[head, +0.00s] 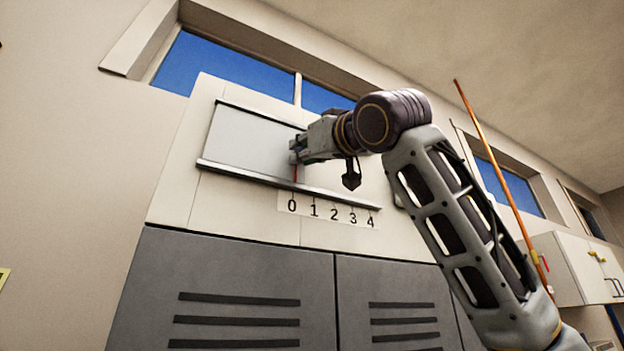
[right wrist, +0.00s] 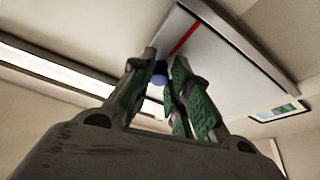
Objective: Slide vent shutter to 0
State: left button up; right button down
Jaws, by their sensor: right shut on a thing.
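The vent shutter (head: 250,145) is a pale grey panel between a top rail and a bottom rail on a cream cabinet front. Its red line (head: 295,173) stands near its right edge, roughly above the 0 of the number strip (head: 332,213), which reads 0 to 4. My right gripper (head: 297,151) is at the panel's right end, shut on the shutter's knob. In the right wrist view the blue knob (right wrist: 160,75) shows between the green-padded fingers, with the red line on the panel beyond. My left gripper is not in view.
Grey vented lockers (head: 235,290) stand below the shutter. Windows (head: 225,65) run above it. A thin orange pole (head: 500,180) rises behind my right arm. A white wall cabinet (head: 570,268) hangs at the far right.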

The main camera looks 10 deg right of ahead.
jog(key=shift+a, duration=0.1)
jog(key=c, duration=1.7)
grip_release()
jog(key=shift+s, duration=0.1)
jog(key=o, duration=0.4)
jog(key=shift+a, duration=0.2)
jog(key=shift+c, duration=0.2)
jog(key=shift+d, duration=0.25)
jog(key=v, duration=1.1)
jog(key=shift+s+f, duration=0.15)
jog(key=shift+s, duration=0.25)
